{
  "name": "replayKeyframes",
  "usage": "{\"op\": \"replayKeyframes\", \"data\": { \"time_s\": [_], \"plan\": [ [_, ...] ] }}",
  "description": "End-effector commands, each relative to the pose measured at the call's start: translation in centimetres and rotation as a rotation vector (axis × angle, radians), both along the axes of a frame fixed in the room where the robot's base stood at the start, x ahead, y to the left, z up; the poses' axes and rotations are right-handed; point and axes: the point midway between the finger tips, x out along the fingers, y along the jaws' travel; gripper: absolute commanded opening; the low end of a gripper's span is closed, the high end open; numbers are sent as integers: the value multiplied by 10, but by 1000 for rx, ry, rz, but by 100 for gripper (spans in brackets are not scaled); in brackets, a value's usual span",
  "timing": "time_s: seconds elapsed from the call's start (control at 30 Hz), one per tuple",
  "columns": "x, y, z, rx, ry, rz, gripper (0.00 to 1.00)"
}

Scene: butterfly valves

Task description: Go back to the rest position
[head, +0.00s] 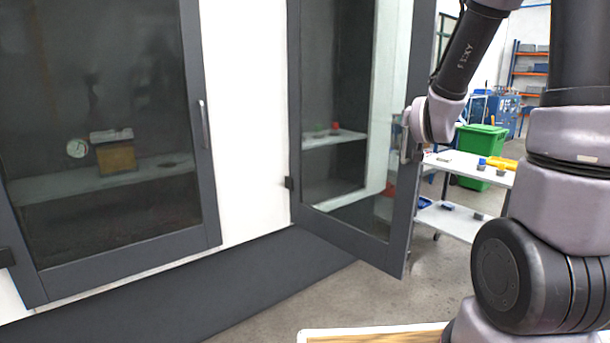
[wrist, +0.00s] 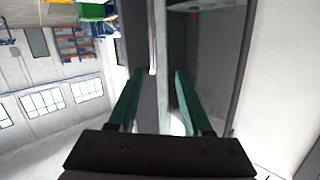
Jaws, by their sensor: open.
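My gripper (wrist: 159,76) is open, its two teal fingers apart in the wrist view. The dark-framed edge of a glass door (wrist: 148,100) lies between and beyond the fingers, with a pale bar, likely its handle (wrist: 152,40), ahead of the tips. I cannot tell whether the fingers touch it. In the head view, the right glass door (head: 397,220) stands swung open. My arm (head: 462,60) reaches down to that door's outer edge, and its wrist hides most of the gripper there.
A closed glass door (head: 206,205) with a handle (head: 203,124) is at left. A white trolley (head: 456,221) with small items and a green bin (head: 482,154) stand behind the open door, right. A wooden-topped surface (head: 375,337) is at the bottom. Grey floor lies between.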

Motion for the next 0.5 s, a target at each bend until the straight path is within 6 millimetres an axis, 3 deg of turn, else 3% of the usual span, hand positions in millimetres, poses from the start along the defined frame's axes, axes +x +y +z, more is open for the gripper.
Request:
{"op": "replayKeyframes", "data": {
  "time_s": [0.03, 0.27, 0.5],
  "plan": [
    [-8, 4, 12, 36, 25, 13, 50],
    [-59, 27, 31, 186, 238, 86, 50],
    [-146, 50, 45, 300, 482, 150, 50]
  ]
}}
